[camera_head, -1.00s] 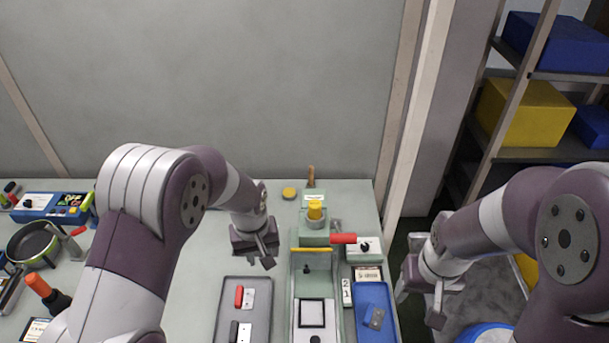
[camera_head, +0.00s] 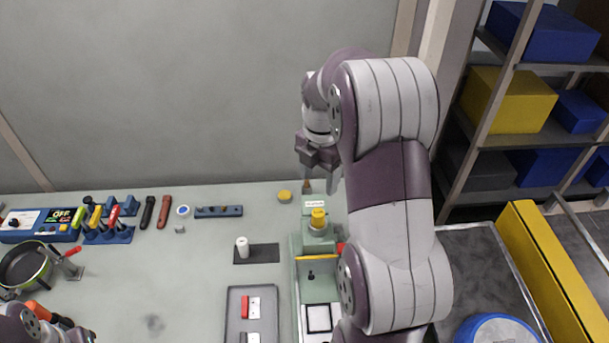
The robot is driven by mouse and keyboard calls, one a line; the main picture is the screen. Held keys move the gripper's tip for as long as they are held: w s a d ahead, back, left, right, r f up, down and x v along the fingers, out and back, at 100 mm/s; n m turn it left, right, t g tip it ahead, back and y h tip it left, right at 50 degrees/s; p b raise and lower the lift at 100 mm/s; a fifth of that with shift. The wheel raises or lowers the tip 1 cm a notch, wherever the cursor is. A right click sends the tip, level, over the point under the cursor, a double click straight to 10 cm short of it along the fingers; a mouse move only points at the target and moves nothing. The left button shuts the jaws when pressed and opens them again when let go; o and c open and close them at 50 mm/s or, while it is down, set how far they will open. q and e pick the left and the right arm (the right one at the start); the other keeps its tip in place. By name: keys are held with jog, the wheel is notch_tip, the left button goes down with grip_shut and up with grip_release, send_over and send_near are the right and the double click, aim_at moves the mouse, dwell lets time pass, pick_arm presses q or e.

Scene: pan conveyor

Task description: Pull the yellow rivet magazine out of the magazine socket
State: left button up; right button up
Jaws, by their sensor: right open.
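The yellow rivet magazine (camera_head: 318,217) stands upright in the magazine socket (camera_head: 317,230), a pale ring on top of the green machine (camera_head: 319,243) at the back of the bench. My right gripper (camera_head: 320,184) hangs over the back of the bench, pointing down. It is open and empty, apart from the magazine, above and behind it in the picture.
A yellow disc (camera_head: 285,196) and a wooden handle (camera_head: 306,186) lie near the back edge. A grey tray (camera_head: 230,308) is left of the machine. A white cylinder (camera_head: 242,247) stands on a dark plate. My right arm hides the machine's right side. The middle-left bench is mostly clear.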

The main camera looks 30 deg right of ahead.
aim_at(318, 212)
jog(key=f, duration=0.1)
jog(key=f+b, duration=0.1)
jog(key=shift+s+d+f, duration=0.1)
jog(key=shift+s+f, duration=0.1)
jog(key=shift+f, duration=0.1)
notch_tip(318, 212, down, 9)
jog(key=p, duration=0.2)
jog(key=shift+w+f+p, duration=0.1)
jog(key=shift+f+p, duration=0.1)
jog(key=shift+p, duration=0.2)
jog(key=shift+f, duration=0.35)
jog(key=shift+c, duration=0.3)
jog(key=c, duration=1)
jog(key=o, duration=0.4)
jog(key=shift+c, duration=0.2)
jog(key=c, duration=0.3)
jog(key=shift+r, duration=0.1)
